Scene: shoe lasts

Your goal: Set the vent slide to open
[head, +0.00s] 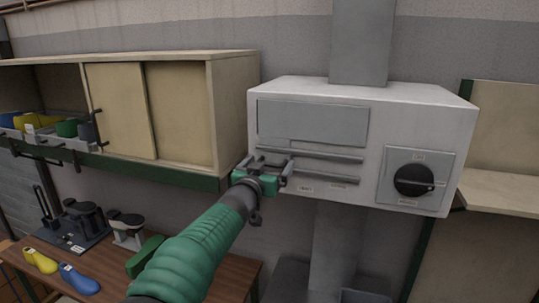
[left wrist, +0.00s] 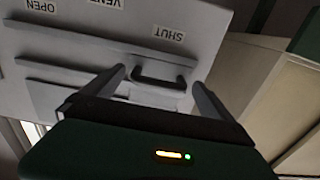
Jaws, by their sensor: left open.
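The vent slide is a pale plate with a dark bar handle (left wrist: 160,80) in the left wrist view, where the picture is upside down. The handle is beside the SHUT label (left wrist: 168,33), away from the OPEN label (left wrist: 40,5) at the other end. My left gripper (left wrist: 158,77) is open, with one finger on either side of the handle; I cannot tell whether they touch it. In the head view my left gripper (head: 268,162) is at the left end of the slide rails (head: 318,168) and hides the handle. My right gripper is not in view.
The slide is on a white box (head: 270,95) with a duct above and a black knob (head: 413,180) at the right. A wooden cabinet (head: 185,110) is close at the left. Below is a brown table (head: 100,265) with yellow and blue shoe lasts (head: 80,280).

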